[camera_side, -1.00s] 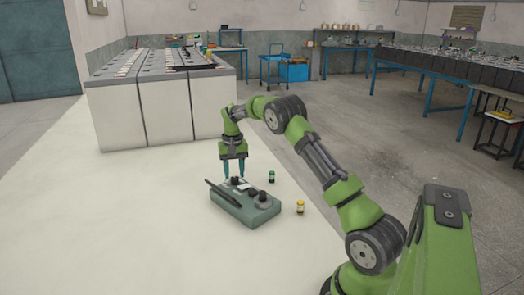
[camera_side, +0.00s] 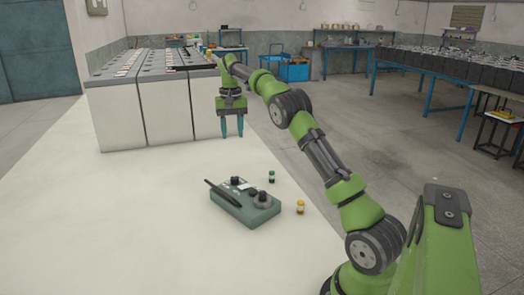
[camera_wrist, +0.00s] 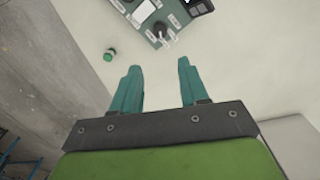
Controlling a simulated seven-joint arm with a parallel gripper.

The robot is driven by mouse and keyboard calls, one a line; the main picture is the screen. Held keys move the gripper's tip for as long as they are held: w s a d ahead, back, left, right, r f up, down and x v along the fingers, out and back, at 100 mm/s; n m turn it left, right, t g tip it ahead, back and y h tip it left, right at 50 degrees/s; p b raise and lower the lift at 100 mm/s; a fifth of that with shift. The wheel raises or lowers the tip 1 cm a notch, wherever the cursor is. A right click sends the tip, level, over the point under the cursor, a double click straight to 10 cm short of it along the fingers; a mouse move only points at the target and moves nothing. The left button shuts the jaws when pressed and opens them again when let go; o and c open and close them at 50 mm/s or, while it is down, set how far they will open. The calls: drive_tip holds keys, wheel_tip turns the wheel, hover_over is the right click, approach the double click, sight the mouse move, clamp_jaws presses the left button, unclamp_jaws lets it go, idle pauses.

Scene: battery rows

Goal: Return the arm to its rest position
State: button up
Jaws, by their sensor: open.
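My gripper (camera_side: 231,136) hangs in the air above the white table (camera_side: 150,215), with its teal fingers pointing down. Its fingers are apart with nothing between them, as the wrist view (camera_wrist: 160,72) also shows. It is well above and behind the grey-green box (camera_side: 246,208), which has dark knobs and a dark stick-like piece across its left side. A small green-topped bottle (camera_side: 271,177) and a small yellow bottle (camera_side: 300,208) stand upright to the right of the box. In the wrist view, part of the box and the green cap (camera_wrist: 110,54) lie beyond the fingertips.
White cabinets with grey tops (camera_side: 165,110) stand behind my gripper at the table's far end. A blue cart (camera_side: 290,70) and a long bench with dark batteries (camera_side: 450,68) are further back. The left part of the table is clear.

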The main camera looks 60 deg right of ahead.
drive_tip(key=s+a+r+n+t+y, duration=0.1)
drive_tip(key=s+a+n+t, duration=0.2)
drive_tip(key=s+a, duration=0.9)
drive_tip(key=s+a+r+n+t+y, duration=0.1)
drive_tip(key=s+a+t, duration=0.3)
drive_tip(key=s+a, duration=0.8)
drive_tip(key=a+n, duration=0.1)
drive_tip(key=a, duration=0.6)
drive_tip(key=shift+s+a+r+n, duration=0.2)
drive_tip(key=shift+a+r+n, duration=0.1)
drive_tip(key=shift+n, duration=0.1)
